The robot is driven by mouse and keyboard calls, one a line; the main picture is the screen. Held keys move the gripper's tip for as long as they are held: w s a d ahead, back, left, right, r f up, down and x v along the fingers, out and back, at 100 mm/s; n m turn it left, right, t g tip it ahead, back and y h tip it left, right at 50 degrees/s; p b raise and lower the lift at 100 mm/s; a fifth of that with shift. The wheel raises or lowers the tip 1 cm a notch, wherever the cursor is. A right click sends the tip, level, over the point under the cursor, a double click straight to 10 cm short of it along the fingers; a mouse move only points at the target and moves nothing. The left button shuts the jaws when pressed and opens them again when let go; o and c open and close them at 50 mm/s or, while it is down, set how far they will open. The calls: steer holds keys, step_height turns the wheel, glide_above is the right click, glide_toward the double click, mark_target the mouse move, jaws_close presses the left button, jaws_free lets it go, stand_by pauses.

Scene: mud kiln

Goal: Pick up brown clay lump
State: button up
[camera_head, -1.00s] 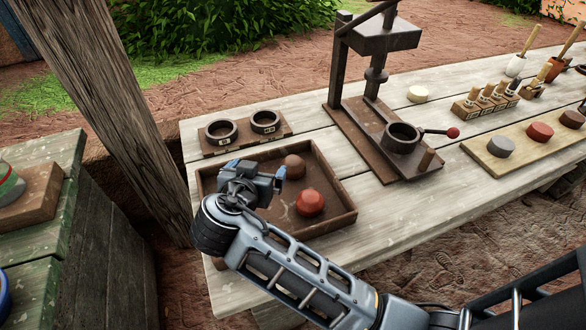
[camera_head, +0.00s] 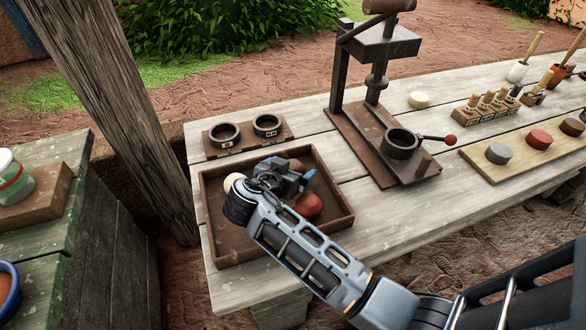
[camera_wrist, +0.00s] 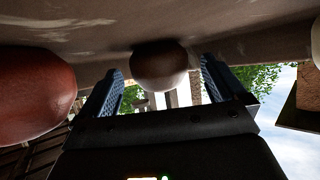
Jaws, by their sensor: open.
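The brown clay lump (camera_head: 297,163) lies in the wooden tray (camera_head: 338,222), mostly hidden behind my gripper (camera_head: 291,177) in the head view. In the wrist view the brown lump (camera_wrist: 158,68) shows between and beyond my two blue ribbed fingers, with a gap on each side. My gripper is open and empty, low over the tray. A red clay lump (camera_head: 308,206) lies in the tray on the near side of my gripper; it also shows large at the left of the wrist view (camera_wrist: 35,95).
A cream lump (camera_head: 233,182) lies at the tray's left side, partly hidden by my arm. Two ring moulds on a board (camera_head: 247,137) stand behind the tray. A press (camera_head: 385,110) stands to its right. A board of clay discs (camera_head: 515,152) lies farther right.

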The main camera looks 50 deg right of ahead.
steer(key=shift+c, duration=0.4)
steer(key=c, duration=1.2)
